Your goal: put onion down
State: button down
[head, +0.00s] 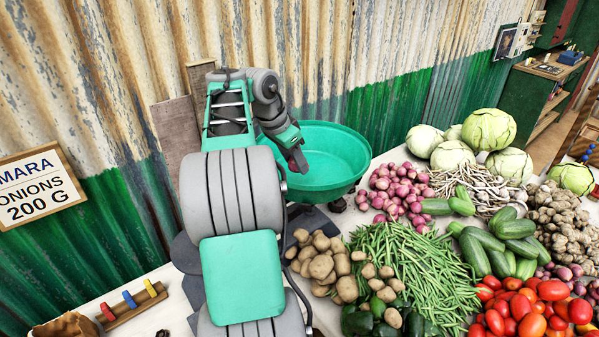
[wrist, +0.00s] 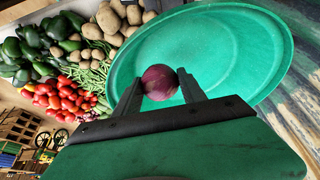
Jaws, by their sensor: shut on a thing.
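A red-purple onion (wrist: 160,83) sits between the two fingers of my gripper (wrist: 159,90) in the wrist view, and the fingers are shut on it. Behind the onion in that view is a wide green bowl (wrist: 232,60). In the head view the green bowl (head: 335,165) stands past my arm, and my gripper (head: 298,160) is at the bowl's left side, over its inside. I cannot tell the height of the onion above the bowl's floor. The onion is hidden in the head view. No other onion shows inside the visible part of the bowl.
A pile of red onions (head: 397,190) lies right of the bowl. Potatoes (head: 320,262), green beans (head: 415,265), tomatoes (head: 530,308) and cabbages (head: 488,130) crowd the table. A sign (head: 38,187) reading "MARA ONIONS 200 G" hangs on the corrugated wall (head: 100,90) at left.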

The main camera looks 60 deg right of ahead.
jog(key=d+f, duration=0.2)
jog(key=w+d+f, duration=0.1)
jog(key=d+f, duration=0.1)
jog(key=w+d+f, duration=0.1)
jog(key=d+f, duration=0.1)
jog(key=shift+f+p, duration=0.15)
jog(key=shift+p, duration=0.25)
jog(key=f, duration=0.3)
jog(key=shift+w+d+p, duration=0.1)
jog(key=shift+d+p, duration=0.1)
jog(key=shift+p, duration=0.1)
jog(key=shift+f, duration=0.35)
jog(key=c, duration=0.7)
grip_release()
jog(key=shift+o, duration=0.2)
